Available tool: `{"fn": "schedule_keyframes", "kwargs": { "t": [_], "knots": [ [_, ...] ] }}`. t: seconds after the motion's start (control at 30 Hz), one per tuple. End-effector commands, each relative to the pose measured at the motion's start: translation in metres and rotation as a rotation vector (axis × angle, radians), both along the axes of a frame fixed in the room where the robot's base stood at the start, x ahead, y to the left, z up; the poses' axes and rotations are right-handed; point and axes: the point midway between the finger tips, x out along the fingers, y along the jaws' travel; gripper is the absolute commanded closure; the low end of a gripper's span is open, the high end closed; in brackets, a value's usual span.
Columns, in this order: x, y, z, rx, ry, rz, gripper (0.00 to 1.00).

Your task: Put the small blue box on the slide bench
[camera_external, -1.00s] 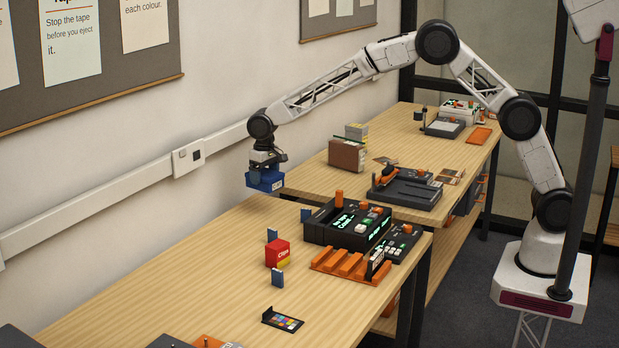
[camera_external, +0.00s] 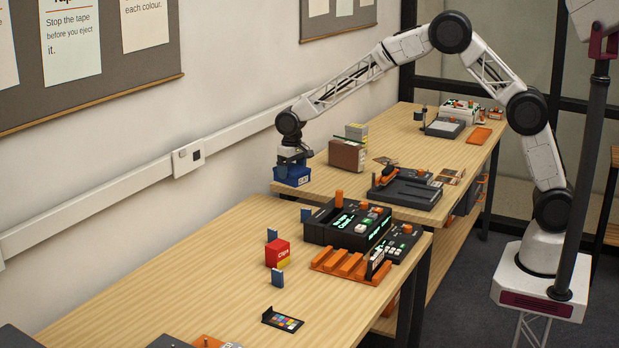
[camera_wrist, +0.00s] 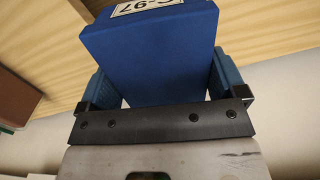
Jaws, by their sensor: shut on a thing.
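The small blue box (camera_external: 291,177) is held in my gripper (camera_external: 292,163) at the near left corner of the far bench (camera_external: 310,196). I cannot tell whether it touches the top or hangs just above it. In the wrist view the blue box (camera_wrist: 150,62) fills the space between the two blue finger pads, one on each side, with a white label reading "C-97" at its top edge. My gripper is shut on it. Which bench is the slide bench is not labelled in view.
A brown box (camera_external: 347,155) stands just right of the blue box, with grey boxes (camera_external: 357,131) behind. A dark device (camera_external: 405,192) lies farther right. The near bench (camera_external: 190,270) holds a lit console (camera_external: 347,222) and a red box (camera_external: 277,253).

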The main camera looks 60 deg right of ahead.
Motion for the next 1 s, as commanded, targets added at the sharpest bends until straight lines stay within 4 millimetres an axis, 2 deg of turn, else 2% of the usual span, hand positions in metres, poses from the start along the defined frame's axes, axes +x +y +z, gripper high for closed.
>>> {"fn": "schedule_keyframes", "kwargs": {
  "t": [0.03,0.2,0.5,0.7,0.83,1.0],
  "knots": [
    [-0.009,-0.019,0.0,0.001,-0.001,-0.015,0.4],
    [-0.041,-0.076,-0.009,0.0,0.0,-0.058,0.4],
    [-0.106,-0.164,-0.023,0.0,0.0,-0.131,0.4],
    [-0.141,-0.2,-0.03,0.001,-0.001,-0.164,0.4],
    [-0.154,-0.212,-0.033,0.0,0.0,-0.176,0.4],
    [-0.16,-0.217,-0.034,0.001,-0.001,-0.181,0.4]
  ]
}}
